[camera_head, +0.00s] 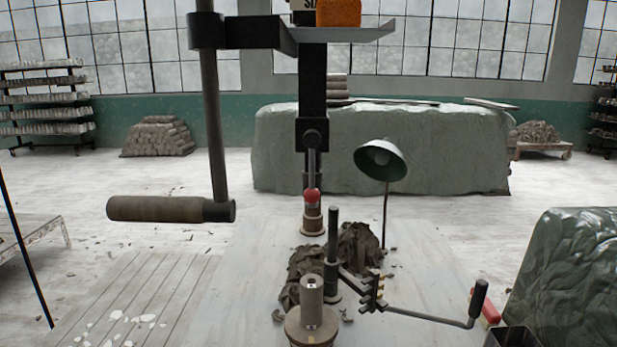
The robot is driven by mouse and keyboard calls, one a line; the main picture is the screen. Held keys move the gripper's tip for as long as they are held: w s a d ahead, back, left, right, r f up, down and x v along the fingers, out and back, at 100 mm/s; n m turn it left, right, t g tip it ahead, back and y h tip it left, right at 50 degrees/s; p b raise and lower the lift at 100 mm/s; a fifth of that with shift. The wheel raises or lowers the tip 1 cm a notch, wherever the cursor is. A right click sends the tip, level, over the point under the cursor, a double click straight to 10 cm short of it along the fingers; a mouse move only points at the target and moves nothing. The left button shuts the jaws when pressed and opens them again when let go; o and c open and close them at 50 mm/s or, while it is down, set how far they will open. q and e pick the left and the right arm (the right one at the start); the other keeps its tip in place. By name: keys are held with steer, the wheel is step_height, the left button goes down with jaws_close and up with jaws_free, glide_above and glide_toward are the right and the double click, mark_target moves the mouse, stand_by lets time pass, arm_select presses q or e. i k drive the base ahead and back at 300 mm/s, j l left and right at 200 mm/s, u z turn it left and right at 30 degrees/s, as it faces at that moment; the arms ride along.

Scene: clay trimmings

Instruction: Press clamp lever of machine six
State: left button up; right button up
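A dark machine with a vertical post (312,90) stands in the middle of the head view. A sign (303,18), cut off by the top edge, shows the letters "SI". A red grip (488,307) shows at the lower right, partly hidden behind a black crank handle (478,298). I cannot tell for certain which of these is the clamp lever. Neither of my grippers is in view.
A large brown handle (160,209) hangs on a dark rod at the left. An orange block (338,12) sits on the top shelf. Dark clay trimmings (360,245) lie around the posts. A green lamp (381,160) stands behind. A grey metal cylinder (311,300) is front centre.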

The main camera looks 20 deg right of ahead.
mark_target(311, 138)
steer(key=i+j+z, duration=0.15)
steer(key=j, duration=0.2)
steer(key=i+j+z, duration=0.15)
steer(key=j, duration=0.25)
steer(key=j+z, duration=0.1)
steer(key=j, duration=0.25)
steer(key=i, duration=0.1)
